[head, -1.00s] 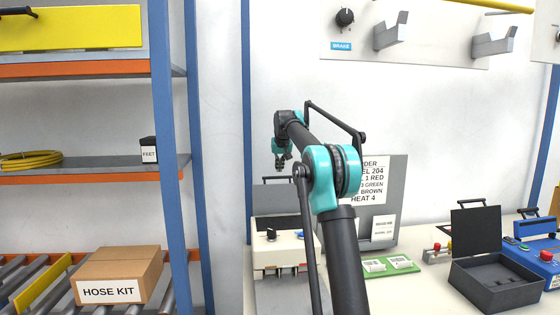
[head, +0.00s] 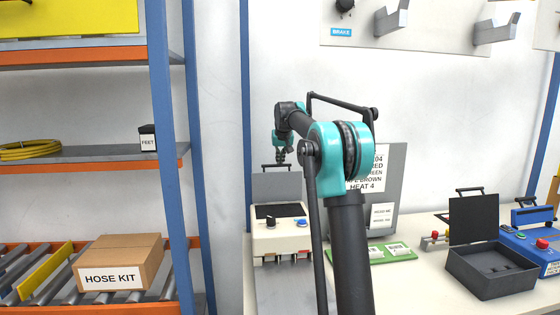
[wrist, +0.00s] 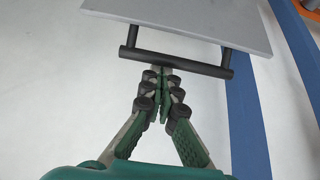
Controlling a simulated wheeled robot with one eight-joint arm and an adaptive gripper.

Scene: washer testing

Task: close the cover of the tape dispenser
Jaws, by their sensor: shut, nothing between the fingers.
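A beige machine (head: 279,238), seemingly the tape dispenser, stands on the bench. Its flat grey cover (head: 276,186) stands raised behind the dark top, with a dark bar handle (head: 276,166) on its upper edge. In the wrist view the cover (wrist: 190,18) fills the top and the handle (wrist: 185,63) runs across below it. My gripper (head: 281,158) is at the handle's height or just above it. In the wrist view my gripper's fingertips (wrist: 163,74) are together and empty, close to the handle; I cannot tell whether they touch it.
Farther right are a black box with a raised lid (head: 474,218) and a blue machine (head: 535,250). A blue rack post (head: 168,150) stands left.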

